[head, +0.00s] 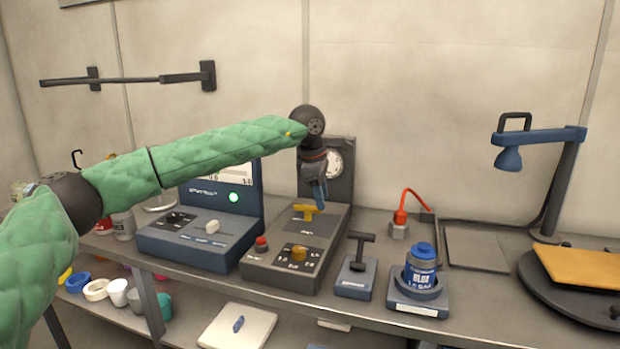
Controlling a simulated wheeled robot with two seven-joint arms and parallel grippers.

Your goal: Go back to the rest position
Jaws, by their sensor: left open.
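My left arm comes in from the left in a green quilted sleeve and reaches across the bench. My left gripper (320,194) points down above the yellow T-shaped handle (306,211) on the grey console (273,264). The fingers look narrow from this side; they are open, and I see nothing held between them. Whether they touch the handle is hard to tell. My right gripper is out of view.
A blue console (185,241) with a green light stands left of the grey one. A black T-handle (357,263), a blue bottle (421,265) in a holder and a blue lamp (540,136) stand to the right. A lower shelf holds cups.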

